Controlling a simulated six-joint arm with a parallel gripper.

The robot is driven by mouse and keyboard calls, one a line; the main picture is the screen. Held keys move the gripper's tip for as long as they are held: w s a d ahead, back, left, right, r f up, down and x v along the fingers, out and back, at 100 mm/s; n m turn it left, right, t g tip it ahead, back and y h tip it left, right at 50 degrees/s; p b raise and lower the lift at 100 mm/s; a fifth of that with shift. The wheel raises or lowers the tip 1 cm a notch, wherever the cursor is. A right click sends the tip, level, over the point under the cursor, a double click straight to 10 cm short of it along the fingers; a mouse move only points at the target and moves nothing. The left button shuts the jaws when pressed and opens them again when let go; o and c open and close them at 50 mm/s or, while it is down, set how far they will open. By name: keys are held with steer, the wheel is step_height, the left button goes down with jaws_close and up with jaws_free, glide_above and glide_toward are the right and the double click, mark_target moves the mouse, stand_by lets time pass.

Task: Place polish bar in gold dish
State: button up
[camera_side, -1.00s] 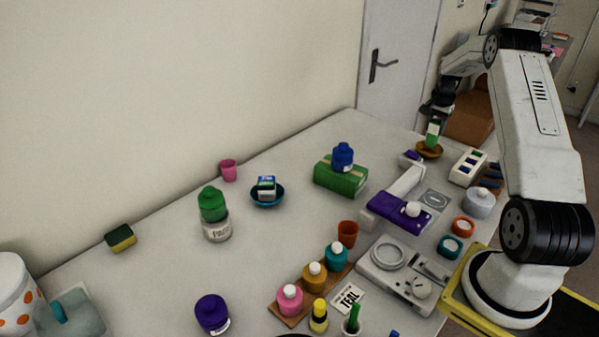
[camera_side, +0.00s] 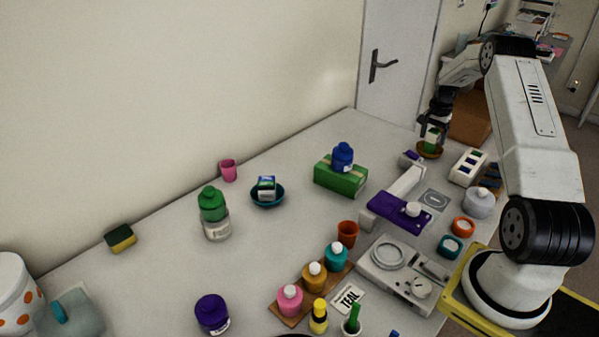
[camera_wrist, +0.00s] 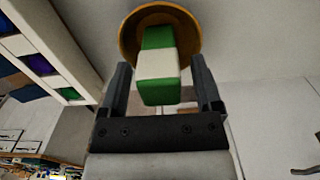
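The polish bar (camera_side: 432,142), a green and white block, stands upright in the gold dish (camera_side: 429,153) at the far end of the table in the side view. In the wrist view the bar (camera_wrist: 158,68) rises from the gold dish (camera_wrist: 128,42). My gripper (camera_wrist: 160,95) is open, with one finger on each side of the bar and a visible gap at both. In the side view my gripper (camera_side: 434,128) is right at the top of the bar and partly hides it.
A purple and white device (camera_side: 400,208) lies nearer the camera. A green box (camera_side: 341,178) carries a blue bottle. A teal dish (camera_side: 267,200) holds another small block.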

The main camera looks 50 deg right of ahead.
steer(key=shift+r, duration=0.15)
step_height(320, 180, up, 12)
stand_by(0.7)
stand_by(0.5)
steer(key=w+a+f+n+t, duration=0.1)
steer(key=w+a+n, duration=0.35)
steer(key=a, duration=0.85)
steer(key=w+a+n, duration=0.3)
steer(key=a+n, duration=0.2)
steer(key=a, duration=0.9)
steer(key=s+a+f+n, duration=0.2)
steer(key=s+a+n, duration=0.2)
steer(key=a, duration=0.6)
steer(key=s+a+f+n+t, duration=0.1)
steer(key=s+a+n, duration=0.3)
steer(key=s+a, duration=0.4)
steer(key=a+f, duration=0.1)
steer(key=a, duration=0.2)
steer(key=shift+s+a+f+t, duration=0.2)
steer(key=shift+a+t, duration=0.05)
steer(key=shift+t, duration=0.05)
steer(key=shift+n, duration=0.25)
